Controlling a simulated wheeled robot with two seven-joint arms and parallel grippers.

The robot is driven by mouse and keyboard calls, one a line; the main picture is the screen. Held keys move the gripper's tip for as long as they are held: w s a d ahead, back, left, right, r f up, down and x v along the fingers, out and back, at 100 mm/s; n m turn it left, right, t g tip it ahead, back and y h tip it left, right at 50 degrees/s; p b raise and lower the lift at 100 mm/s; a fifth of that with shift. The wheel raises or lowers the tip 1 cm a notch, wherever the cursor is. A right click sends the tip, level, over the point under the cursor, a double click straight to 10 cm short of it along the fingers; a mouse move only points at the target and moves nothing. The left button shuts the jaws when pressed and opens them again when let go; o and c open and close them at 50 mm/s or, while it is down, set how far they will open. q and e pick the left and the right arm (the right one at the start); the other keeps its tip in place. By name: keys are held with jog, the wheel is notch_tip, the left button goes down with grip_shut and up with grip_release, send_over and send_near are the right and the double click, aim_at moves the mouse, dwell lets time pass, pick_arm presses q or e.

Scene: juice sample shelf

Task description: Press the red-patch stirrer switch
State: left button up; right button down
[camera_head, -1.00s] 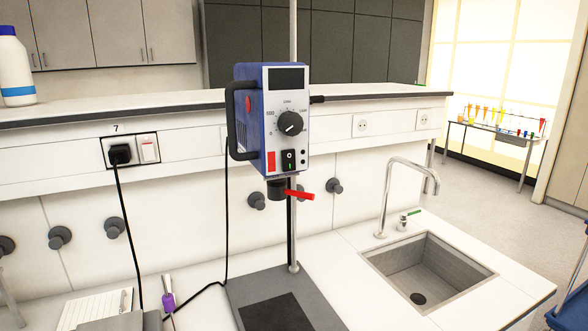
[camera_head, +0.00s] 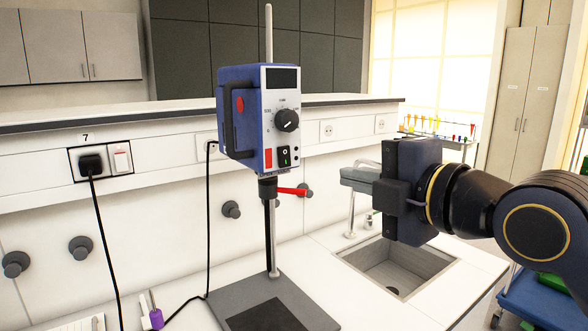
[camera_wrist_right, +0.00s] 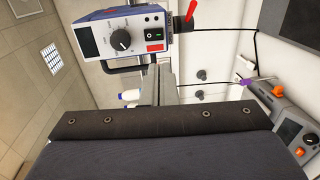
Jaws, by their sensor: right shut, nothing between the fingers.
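The blue stirrer (camera_head: 237,115) hangs on an upright rod in the head view, with a grey front panel facing me. The black rocker switch (camera_head: 285,157) is low on that panel, just right of a red patch (camera_head: 268,158) and below the dial (camera_head: 286,120). In the right wrist view the stirrer (camera_wrist_right: 92,38) is turned sideways at the top, with the switch (camera_wrist_right: 153,37) and the red patch (camera_wrist_right: 155,47) in clear sight. My right gripper (camera_head: 350,179) is shut and empty, right of the stirrer and apart from it. My left gripper is out of view.
A red clamp lever (camera_head: 292,191) sticks out below the stirrer. A sink (camera_head: 430,262) lies beneath my right gripper. A wall socket with a black plug (camera_head: 91,163) and switch is at left. Cables hang down to the bench. The space between gripper and panel looks clear.

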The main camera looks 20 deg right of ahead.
aim_at(286, 165)
jog(key=p+x, duration=0.3)
jog(key=x, duration=1.1)
jog(key=shift+p, duration=0.4)
jog(key=shift+f, duration=0.1)
jog(key=shift+w+f+t+b, duration=0.25)
jog(key=shift+f+b, duration=0.2)
jog(key=shift+b, duration=0.8)
jog(key=shift+s+r, duration=0.1)
jog(key=shift+r, duration=0.3)
